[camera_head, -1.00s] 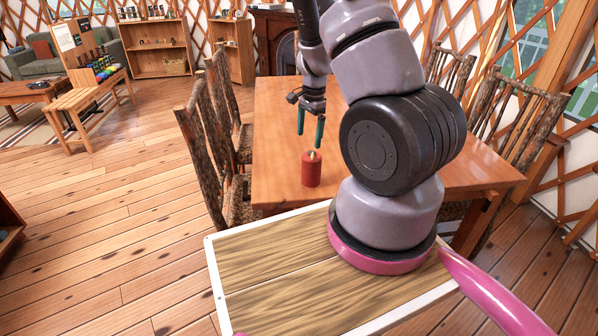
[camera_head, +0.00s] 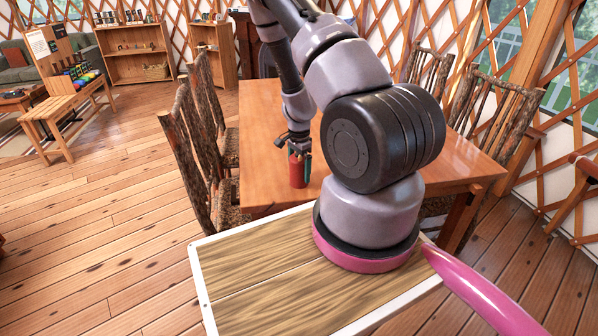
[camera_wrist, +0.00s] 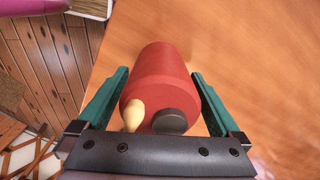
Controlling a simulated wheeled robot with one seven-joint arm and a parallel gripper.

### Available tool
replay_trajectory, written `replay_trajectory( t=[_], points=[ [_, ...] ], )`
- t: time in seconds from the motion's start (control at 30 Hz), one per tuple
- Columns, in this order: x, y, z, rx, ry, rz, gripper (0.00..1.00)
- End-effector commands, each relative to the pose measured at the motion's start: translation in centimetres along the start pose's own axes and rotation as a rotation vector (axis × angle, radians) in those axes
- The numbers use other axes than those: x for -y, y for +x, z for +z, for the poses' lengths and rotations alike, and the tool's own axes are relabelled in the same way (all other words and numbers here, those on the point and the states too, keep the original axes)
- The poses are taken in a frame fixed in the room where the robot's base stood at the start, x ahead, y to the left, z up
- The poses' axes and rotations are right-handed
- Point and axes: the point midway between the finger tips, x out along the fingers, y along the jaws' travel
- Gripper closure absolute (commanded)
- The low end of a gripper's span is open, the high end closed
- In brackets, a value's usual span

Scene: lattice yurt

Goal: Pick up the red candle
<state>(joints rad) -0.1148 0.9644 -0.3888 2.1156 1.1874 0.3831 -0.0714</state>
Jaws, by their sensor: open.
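The red candle (camera_head: 297,172) stands upright on the wooden table (camera_head: 262,130), near its front left edge. In the wrist view the candle (camera_wrist: 163,80) fills the middle, with a pale yellow flame shape and a dark round spot on its top end. My gripper (camera_wrist: 158,88) is open, with one teal finger on each side of the candle. A small gap shows between each finger and the candle's side. In the head view my gripper (camera_head: 300,155) is lowered over the candle and partly hides it.
Rustic log chairs (camera_head: 188,150) stand along the table's left side, and more (camera_head: 490,110) at its right. The table top around the candle looks clear. A wooden bench (camera_head: 62,115) and shelves (camera_head: 135,52) are farther off at the left.

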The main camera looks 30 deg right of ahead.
Motion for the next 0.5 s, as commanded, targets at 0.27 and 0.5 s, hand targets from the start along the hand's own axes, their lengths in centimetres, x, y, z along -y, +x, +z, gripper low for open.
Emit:
replay_trajectory(
  t=[0.27,0.5],
  points=[
    [0.03,0.96,0.02,-0.001,-0.002,0.000,0.00],
    [0.03,0.95,0.03,0.000,-0.002,0.000,0.65]
  ],
)
